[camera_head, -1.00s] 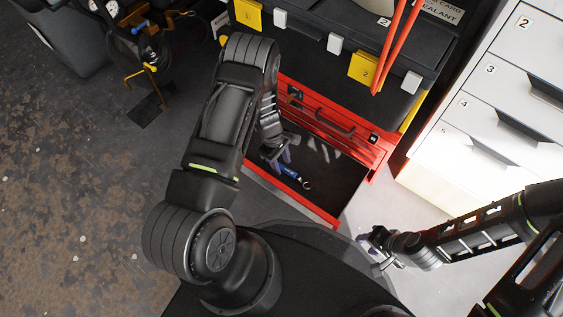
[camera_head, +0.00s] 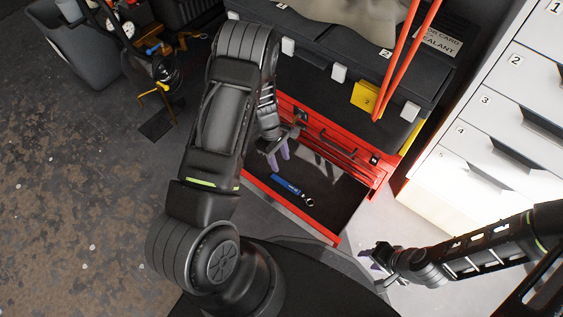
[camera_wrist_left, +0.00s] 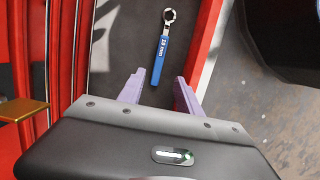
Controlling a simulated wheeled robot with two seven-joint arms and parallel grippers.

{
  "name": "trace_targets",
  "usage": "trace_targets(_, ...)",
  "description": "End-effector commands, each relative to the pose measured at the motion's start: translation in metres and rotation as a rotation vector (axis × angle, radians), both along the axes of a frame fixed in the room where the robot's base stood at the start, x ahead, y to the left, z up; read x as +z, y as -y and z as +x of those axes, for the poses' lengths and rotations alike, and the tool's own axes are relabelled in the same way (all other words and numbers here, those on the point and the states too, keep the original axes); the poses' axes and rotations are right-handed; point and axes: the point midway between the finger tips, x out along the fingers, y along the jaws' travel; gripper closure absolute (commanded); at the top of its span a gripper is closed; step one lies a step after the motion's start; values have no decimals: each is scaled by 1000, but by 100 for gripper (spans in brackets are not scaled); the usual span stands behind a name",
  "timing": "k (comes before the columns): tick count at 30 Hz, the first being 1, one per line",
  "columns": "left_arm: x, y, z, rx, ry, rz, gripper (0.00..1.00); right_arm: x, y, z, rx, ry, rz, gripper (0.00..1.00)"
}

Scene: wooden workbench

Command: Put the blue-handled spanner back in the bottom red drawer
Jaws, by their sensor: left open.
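The blue-handled spanner (camera_head: 292,188) lies on the dark floor of the open bottom red drawer (camera_head: 334,238), and it also shows in the left wrist view (camera_wrist_left: 164,50). Its ring end points away from my left gripper. My left gripper (camera_head: 279,153) is over the drawer at its left end, open and empty, apart from the spanner. In the left wrist view its two purple fingers (camera_wrist_left: 157,92) are spread, with the spanner's handle end just beyond and between them. My right gripper (camera_head: 375,257) is at the lower right, outside the drawer; its jaw opening is too small to tell.
The red cabinet front (camera_head: 345,142) with shut drawers rises behind the open drawer. A black toolbox (camera_head: 340,45) with yellow tags stands on top, with red bars in front. A white numbered drawer unit (camera_head: 480,130) stands at the right. Open floor lies left.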

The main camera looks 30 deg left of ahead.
Motion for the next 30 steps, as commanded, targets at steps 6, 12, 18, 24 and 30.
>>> trace_targets(6, 0, 0, 0, 0, 0, 0, 59, 0, 0, 0, 0, 0, 0, 64)
trace_targets(12, 0, 0, 0, 0, 0, 0, 59, 0, 0, 0, 0, 0, 0, 64)
trace_targets(18, -1, 1, -1, -3, 0, 0, 59, 0, 0, 0, 0, 0, 0, 64)
trace_targets(24, -14, 25, -36, -170, 11, 18, 59, 0, 0, 0, 0, 0, 0, 64)
trace_targets(30, -18, 104, -111, -674, 146, 12, 59, 0, 0, 0, 0, 0, 0, 64)
